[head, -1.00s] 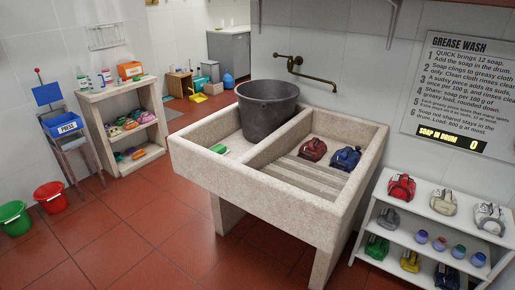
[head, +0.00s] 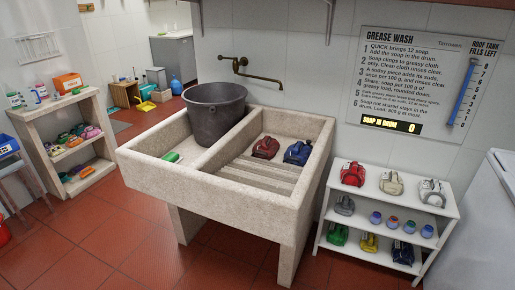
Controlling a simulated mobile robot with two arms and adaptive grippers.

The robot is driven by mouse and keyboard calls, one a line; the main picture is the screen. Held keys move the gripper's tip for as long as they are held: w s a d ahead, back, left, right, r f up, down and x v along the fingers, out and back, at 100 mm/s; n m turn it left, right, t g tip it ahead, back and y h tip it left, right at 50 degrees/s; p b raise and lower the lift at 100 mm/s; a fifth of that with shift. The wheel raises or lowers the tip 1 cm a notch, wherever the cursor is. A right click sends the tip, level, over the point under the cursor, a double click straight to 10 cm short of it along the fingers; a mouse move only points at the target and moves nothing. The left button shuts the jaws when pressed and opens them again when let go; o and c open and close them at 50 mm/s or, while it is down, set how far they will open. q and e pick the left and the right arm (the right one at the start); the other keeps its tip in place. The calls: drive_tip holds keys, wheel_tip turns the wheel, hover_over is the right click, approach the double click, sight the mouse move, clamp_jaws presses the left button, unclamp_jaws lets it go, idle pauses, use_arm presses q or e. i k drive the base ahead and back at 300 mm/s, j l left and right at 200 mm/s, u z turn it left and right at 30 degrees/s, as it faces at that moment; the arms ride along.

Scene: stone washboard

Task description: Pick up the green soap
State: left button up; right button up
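The green soap (head: 171,157) is a small bright green block. It lies in the left basin of the stone washboard sink (head: 222,192), near the basin's front left, in front of the dark drum. Neither of my grippers shows in the head view.
A dark drum (head: 214,112) stands at the back of the sink under a wall tap (head: 250,72). A red bundle (head: 265,148) and a blue bundle (head: 298,153) lie in the ribbed right basin. A white shelf (head: 385,219) stands to the right, a stone shelf (head: 60,107) to the left. The red floor in front is open.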

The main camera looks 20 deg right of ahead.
sight(172, 157)
drive_tip(key=i+j+z, duration=0.1)
drive_tip(key=i+j, duration=0.5)
drive_tip(key=i, duration=0.15)
